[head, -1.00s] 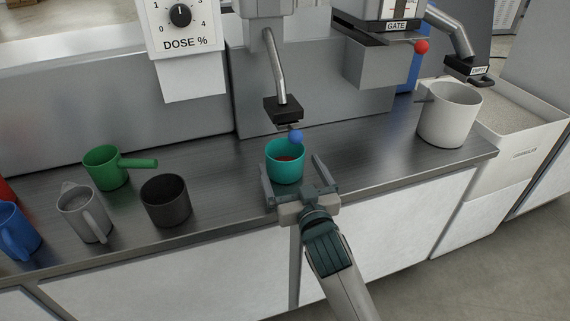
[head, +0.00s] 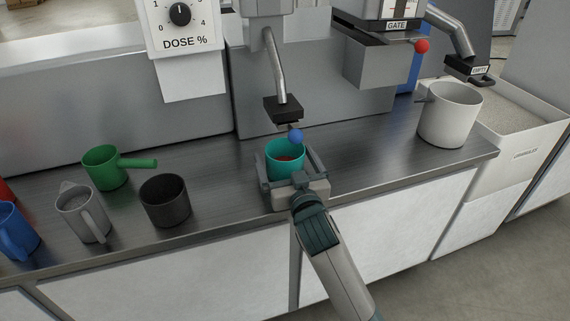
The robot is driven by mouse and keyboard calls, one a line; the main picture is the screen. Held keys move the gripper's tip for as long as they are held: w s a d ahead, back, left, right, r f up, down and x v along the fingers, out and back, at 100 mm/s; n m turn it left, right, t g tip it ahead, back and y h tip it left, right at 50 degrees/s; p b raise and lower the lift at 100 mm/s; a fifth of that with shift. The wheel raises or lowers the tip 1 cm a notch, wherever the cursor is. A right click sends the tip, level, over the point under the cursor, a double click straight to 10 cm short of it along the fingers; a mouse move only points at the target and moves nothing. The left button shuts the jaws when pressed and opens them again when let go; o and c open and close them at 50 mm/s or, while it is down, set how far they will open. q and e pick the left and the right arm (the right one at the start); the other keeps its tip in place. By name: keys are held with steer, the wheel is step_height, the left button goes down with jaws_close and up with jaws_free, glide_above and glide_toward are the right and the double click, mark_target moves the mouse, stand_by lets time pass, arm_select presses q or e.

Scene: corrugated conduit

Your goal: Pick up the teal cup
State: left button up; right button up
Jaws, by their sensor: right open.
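The teal cup (head: 285,153) stands upright on the steel counter, under the spout, with something reddish inside it. My right gripper (head: 290,166) comes in from the front, its open fingers on either side of the cup. The palm sits just in front of the cup and hides its lower front. I cannot tell whether the fingers touch the cup wall. My left gripper is not in view.
A spout with a black block (head: 284,108) and blue ball (head: 296,136) hangs close above the cup. A dark grey cup (head: 165,201), grey jug (head: 82,212), green cup (head: 104,168) and blue cup (head: 17,232) stand left. A large pale pot (head: 450,115) stands right.

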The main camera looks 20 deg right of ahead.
steer(key=c, duration=0.9)
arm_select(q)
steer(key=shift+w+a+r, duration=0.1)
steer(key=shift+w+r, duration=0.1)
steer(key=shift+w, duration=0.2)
arm_select(e)
steer(key=c, duration=0.3)
steer(key=shift+s+r, duration=0.2)
steer(key=shift+r, duration=0.35)
step_height(320, 180, up, 6)
steer(key=r+p, duration=0.1)
steer(key=p, duration=0.1)
arm_select(q)
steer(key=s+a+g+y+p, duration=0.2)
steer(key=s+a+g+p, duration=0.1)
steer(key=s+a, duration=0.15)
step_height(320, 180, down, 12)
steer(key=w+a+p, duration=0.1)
steer(key=p, duration=0.2)
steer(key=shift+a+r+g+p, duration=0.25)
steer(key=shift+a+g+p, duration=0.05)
steer(key=shift+p, duration=0.05)
arm_select(e)
steer(key=s, duration=1.3)
steer(key=s+f, duration=0.1)
steer(key=s, duration=0.5)
steer(key=shift+s+d, duration=0.3)
steer(key=shift+d, duration=0.05)
